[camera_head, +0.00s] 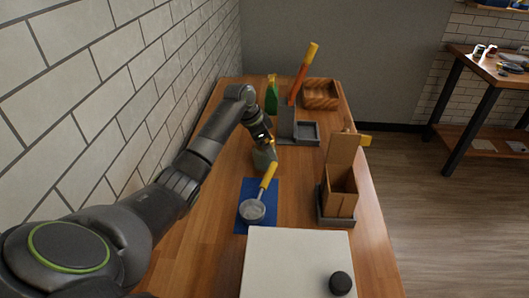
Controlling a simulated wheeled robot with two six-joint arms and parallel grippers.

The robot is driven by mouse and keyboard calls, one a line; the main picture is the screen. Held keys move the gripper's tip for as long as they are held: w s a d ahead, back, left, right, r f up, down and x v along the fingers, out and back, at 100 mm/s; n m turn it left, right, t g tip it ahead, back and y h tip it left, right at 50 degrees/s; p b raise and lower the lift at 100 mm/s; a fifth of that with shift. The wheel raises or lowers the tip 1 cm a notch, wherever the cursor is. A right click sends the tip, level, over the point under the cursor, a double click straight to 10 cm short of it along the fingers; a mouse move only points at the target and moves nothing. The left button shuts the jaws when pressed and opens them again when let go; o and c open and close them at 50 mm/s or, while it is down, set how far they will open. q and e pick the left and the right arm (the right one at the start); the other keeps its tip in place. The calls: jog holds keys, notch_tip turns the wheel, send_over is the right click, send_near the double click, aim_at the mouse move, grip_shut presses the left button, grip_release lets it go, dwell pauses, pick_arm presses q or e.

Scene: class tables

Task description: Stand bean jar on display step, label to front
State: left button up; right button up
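My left arm reaches in from the left over the wooden table. Its gripper (266,143) is small and dark here, just above a grey-green object (264,159). I cannot tell whether the fingers hold that object, or whether it is the bean jar; no label is readable. A grey stepped block (287,124) stands behind the gripper, with a shallow square grey tray (306,132) at its right; it may be the display step. My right gripper is not in view.
A white board (285,262) with a black round knob (340,283) is nearest. Behind are a green bottle (271,97), an orange-red stick (300,78) and a wooden crate (321,94).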

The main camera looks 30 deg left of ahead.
pick_arm(q)
jog(key=shift+f, duration=0.15)
jog(key=shift+w, duration=0.1)
jog(key=c, duration=1.5)
notch_tip(320, 180, up, 9)
jog(key=shift+r+b, duration=0.2)
jog(key=shift+b, duration=0.8)
jog(key=shift+r, duration=0.35)
jog(key=shift+a, duration=0.1)
